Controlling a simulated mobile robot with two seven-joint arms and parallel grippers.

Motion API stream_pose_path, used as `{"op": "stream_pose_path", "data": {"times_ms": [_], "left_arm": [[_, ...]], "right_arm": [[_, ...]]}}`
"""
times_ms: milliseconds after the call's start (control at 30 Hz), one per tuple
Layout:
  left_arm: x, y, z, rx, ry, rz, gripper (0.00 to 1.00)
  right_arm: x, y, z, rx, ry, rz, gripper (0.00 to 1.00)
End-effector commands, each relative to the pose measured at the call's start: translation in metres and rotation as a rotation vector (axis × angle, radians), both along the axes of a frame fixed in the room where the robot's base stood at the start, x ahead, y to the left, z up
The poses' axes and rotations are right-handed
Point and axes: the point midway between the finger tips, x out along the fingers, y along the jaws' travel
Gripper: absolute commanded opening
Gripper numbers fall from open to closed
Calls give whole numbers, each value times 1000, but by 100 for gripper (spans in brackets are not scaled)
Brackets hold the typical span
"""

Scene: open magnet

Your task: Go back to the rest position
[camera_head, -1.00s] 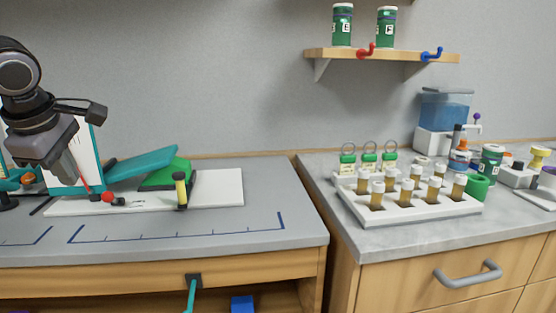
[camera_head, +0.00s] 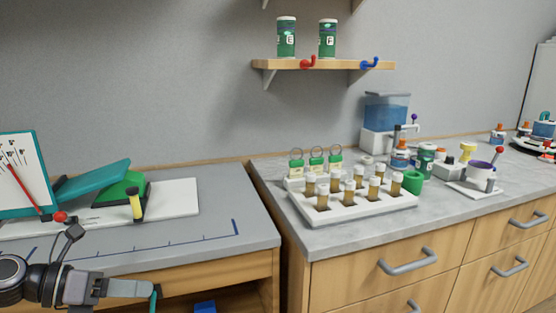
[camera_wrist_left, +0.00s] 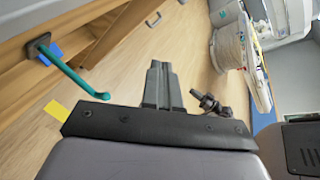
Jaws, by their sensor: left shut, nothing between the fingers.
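My left gripper (camera_head: 130,288) is at the lower left of the head view, in front of the left counter's front edge and below its top. Its fingers are shut with nothing between them; they also show closed together in the left wrist view (camera_wrist_left: 160,85). A teal hook-like handle (camera_wrist_left: 75,75) on the wooden front is to the left of the fingers in the wrist view, apart from them. In the head view that handle (camera_head: 155,298) is near the fingertips. My right gripper is in neither view.
The left counter (camera_head: 190,240) carries a white board with a green wedge and teal panel (camera_head: 95,181). The right counter holds a white vial rack (camera_head: 360,212), a blue-water tank (camera_head: 386,110) and several jars. A shelf (camera_head: 325,65) is above. A blue block (camera_head: 204,307) lies below the left counter.

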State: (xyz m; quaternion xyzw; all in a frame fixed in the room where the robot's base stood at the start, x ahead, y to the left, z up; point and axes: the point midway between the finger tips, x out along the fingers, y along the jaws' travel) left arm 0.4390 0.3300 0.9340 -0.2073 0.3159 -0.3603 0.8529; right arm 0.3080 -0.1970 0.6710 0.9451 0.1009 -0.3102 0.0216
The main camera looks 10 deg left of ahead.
Motion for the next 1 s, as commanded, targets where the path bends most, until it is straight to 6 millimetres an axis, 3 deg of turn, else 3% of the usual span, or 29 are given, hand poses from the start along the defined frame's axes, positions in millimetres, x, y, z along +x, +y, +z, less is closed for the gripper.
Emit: {"op": "stream_pose_path", "data": {"times_ms": [100, 267, 467, 667, 800, 1000], "left_arm": [[0, -16, -15, -294, 109, 167, 0], [-3, -26, -43, -656, 285, 410, 0], [-19, -35, -90, -1080, 552, 738, 0], [-55, -56, -149, -1463, 864, 1088, 0], [-90, -82, -185, -1690, 1089, 1322, 0], [-127, -117, -214, -1878, 1319, 1546, 0]], "right_arm": [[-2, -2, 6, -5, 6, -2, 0], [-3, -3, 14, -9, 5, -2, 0], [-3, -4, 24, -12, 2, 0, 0], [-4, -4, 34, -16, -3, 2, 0], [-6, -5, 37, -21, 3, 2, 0], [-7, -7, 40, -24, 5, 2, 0]]}}
